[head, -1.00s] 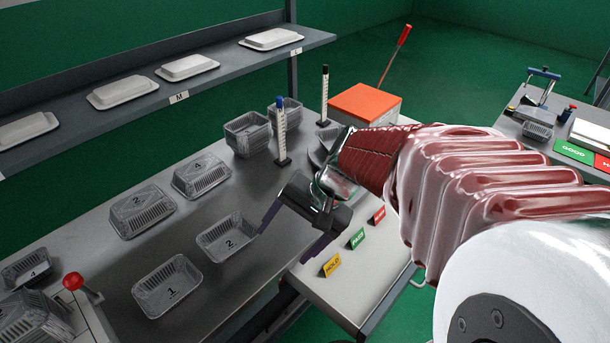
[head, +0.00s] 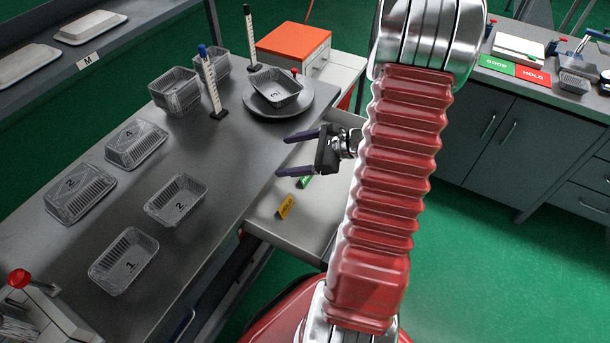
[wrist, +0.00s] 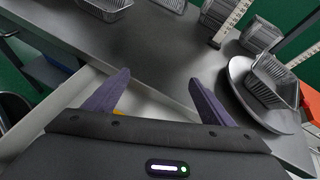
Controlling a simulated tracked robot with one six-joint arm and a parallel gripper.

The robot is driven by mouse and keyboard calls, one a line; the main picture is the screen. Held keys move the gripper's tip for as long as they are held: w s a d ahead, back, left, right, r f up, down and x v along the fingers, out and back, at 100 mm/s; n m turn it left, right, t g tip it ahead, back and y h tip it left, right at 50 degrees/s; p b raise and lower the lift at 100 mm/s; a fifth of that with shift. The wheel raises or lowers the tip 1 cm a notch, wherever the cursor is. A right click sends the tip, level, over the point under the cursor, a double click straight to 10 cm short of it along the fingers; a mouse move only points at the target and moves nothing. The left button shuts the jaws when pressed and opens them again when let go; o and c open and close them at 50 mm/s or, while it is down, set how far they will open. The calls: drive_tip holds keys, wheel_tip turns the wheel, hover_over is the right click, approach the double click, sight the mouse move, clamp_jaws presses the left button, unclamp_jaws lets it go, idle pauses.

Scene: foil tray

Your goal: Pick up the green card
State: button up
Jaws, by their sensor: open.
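The green card (head: 304,182) stands on the pale surface of the open drawer (head: 300,225), in the head view. My gripper hides part of it. My gripper (head: 284,155) is open and empty, above the card, with its fingers pointing left toward the grey bench. In the wrist view my two purple fingers (wrist: 160,78) are spread apart over the drawer and bench edge. The green card does not show there.
A yellow HOLD card (head: 286,207) stands in front of the green one. A round plate (head: 305,108) bears tray 3 (head: 277,88). An orange-topped box (head: 293,42) stands behind.

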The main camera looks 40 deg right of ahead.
drive_tip(key=s+d+f+m+t+h, duration=0.1)
drive_tip(key=d+f+m+t+h, duration=0.1)
drive_tip(key=d+f+m, duration=0.2)
drive_tip(key=d+m, duration=0.1)
drive_tip(key=d, duration=0.2)
drive_tip(key=shift+s+d+f, duration=0.35)
drive_tip(key=shift+d, duration=0.05)
drive_tip(key=shift+f, duration=4.05)
drive_tip(key=shift+w+a+f, duration=0.2)
drive_tip(key=shift+w+a, duration=0.05)
drive_tip(key=shift+w, duration=0.3)
drive_tip(key=shift+x, duration=3.15)
drive_tip(key=shift+d, duration=0.1)
drive_tip(key=shift+c, duration=0.2)
